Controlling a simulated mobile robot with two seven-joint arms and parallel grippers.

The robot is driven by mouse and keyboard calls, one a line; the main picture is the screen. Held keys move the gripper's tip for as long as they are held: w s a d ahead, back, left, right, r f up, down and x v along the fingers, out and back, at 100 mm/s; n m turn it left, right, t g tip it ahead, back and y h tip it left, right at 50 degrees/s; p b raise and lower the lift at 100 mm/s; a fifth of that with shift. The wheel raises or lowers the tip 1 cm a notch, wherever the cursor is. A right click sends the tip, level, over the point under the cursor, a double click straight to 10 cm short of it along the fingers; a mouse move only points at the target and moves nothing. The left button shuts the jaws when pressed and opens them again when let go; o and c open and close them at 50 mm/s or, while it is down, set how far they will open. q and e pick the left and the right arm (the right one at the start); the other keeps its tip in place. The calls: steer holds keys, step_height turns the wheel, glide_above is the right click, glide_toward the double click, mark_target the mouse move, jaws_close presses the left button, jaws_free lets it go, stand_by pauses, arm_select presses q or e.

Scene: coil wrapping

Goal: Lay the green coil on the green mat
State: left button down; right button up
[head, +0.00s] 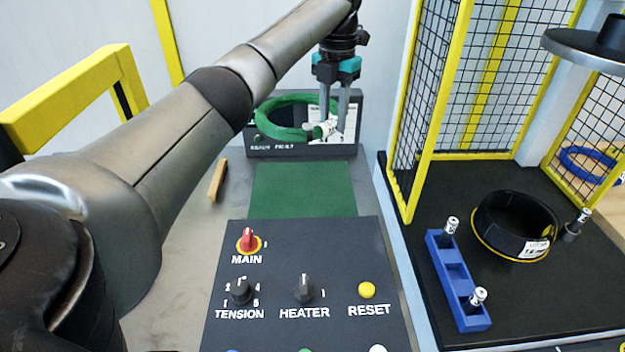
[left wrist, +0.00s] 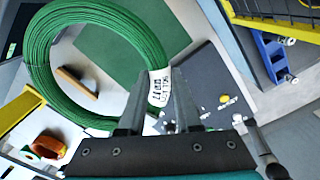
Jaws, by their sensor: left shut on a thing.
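The green coil (head: 275,118) hangs from my left gripper (head: 335,130) in the head view, in front of a dark panel at the back. My left gripper is shut on the coil's rim near its white label. In the left wrist view the coil (left wrist: 40,75) is a large ring, with the gripper (left wrist: 155,105) on its right side. The green mat (head: 302,188) lies flat on the bench, nearer than the coil in the head view; the mat (left wrist: 120,40) also shows behind the coil in the wrist view. My right gripper is in neither view.
A control panel (head: 300,250) with knobs stands in front of the mat. A wooden-coloured block (head: 218,181) lies left of the mat. To the right, yellow-framed mesh (head: 430,110) borders a dark surface holding a black coil (head: 490,225) and a blue holder (head: 455,280).

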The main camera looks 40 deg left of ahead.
arm_select(q)
steer(key=shift+w, duration=0.2)
steer(key=b, duration=0.3)
glide_above(329, 200)
step_height(329, 200, down, 14)
steer(key=shift+r, duration=0.25)
step_height(329, 200, down, 6)
steer(key=shift+w+r+b, duration=0.1)
steer(key=shift+b, duration=0.6)
steer(key=shift+f, duration=0.2)
steer(key=c, duration=0.6)
jaws_free()
